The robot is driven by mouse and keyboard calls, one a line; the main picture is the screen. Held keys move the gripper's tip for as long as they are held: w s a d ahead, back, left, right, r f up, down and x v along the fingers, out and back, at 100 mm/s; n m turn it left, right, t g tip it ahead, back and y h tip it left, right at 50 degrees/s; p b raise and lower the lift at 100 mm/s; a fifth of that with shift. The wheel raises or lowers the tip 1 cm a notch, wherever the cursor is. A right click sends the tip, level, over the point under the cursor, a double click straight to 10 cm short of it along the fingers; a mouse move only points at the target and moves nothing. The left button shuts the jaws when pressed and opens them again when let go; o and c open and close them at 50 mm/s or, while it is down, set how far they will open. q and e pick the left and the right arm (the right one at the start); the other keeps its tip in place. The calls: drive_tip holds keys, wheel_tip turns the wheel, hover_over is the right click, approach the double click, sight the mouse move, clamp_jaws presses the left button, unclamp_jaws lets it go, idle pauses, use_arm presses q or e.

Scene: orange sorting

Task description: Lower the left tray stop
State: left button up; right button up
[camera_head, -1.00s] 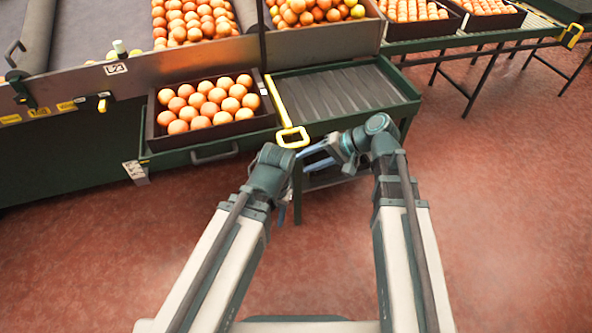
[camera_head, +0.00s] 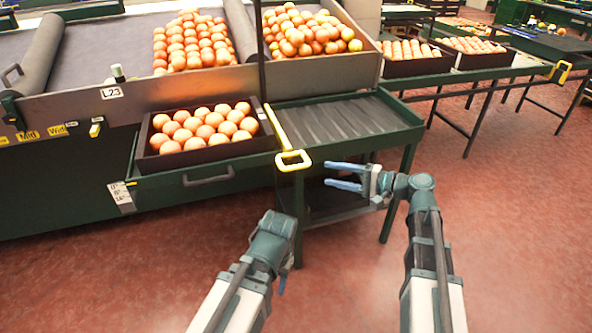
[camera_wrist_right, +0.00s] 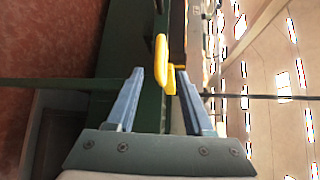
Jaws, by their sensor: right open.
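The yellow tray stop (camera_head: 280,135) is a bar with a loop handle at its near end. It lies between the tray of oranges (camera_head: 156,165) and the empty ribbed rack (camera_head: 385,97) to its right. My right gripper (camera_head: 327,174) is open and empty, a little right of and below the loop handle, fingers pointing left. In the right wrist view the yellow handle (camera_wrist_right: 161,60) shows ahead, between and beyond the two blue fingertips, and looks apart from them.
The green rack frame and its legs (camera_head: 391,215) stand close behind my right gripper. A drawer-like handle (camera_head: 208,178) is on the front below the tray. Loose oranges (camera_head: 300,35) fill bins behind. Red floor in front is clear.

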sight(300, 168)
drive_tip(key=b+x, duration=0.1)
drive_tip(key=x, duration=1.1)
clamp_jaws()
drive_tip(key=shift+f, duration=0.1)
idle(1.0)
